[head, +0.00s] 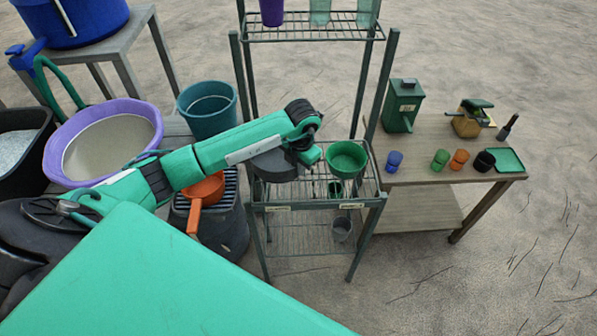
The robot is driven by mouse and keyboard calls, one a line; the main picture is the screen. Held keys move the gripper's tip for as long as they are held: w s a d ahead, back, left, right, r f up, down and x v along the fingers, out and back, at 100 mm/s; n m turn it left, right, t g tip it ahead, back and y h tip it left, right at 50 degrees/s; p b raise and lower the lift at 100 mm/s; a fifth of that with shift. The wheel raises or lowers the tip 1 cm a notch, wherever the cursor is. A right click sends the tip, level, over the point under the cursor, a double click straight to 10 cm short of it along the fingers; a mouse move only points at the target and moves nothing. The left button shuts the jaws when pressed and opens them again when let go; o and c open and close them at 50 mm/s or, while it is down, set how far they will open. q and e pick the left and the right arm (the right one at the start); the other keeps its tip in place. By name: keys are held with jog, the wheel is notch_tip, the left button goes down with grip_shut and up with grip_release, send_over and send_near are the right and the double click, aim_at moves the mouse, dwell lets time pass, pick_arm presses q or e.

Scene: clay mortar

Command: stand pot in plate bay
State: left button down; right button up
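A green pot (347,160) is upright at the right half of the wire rack's middle shelf (300,195). I cannot tell whether it rests on the wires or is just above them. My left arm reaches in from the left, and my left gripper (313,155) is at the pot's left rim. Its fingers are too small and overlapped to show whether they are closed on the rim. Two small labels are on the shelf's front edge, one left (277,208) and one right (351,206); their writing is unreadable. My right gripper is out of view.
A small dark pot (336,189) and a grey pot (342,229) are lower on the rack. Rack posts stand close around the shelf. A wooden table (420,172) with several small coloured pots is to the right. Tubs, including a purple-rimmed one (60,135), crowd the left.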

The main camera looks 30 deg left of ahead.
pick_arm(q)
notch_tip(320, 180, down, 3)
jog(key=shift+r, duration=0.2)
jog(key=shift+f, duration=0.3)
jog(key=c, duration=1.6)
grip_release()
jog(key=shift+f, duration=0.1)
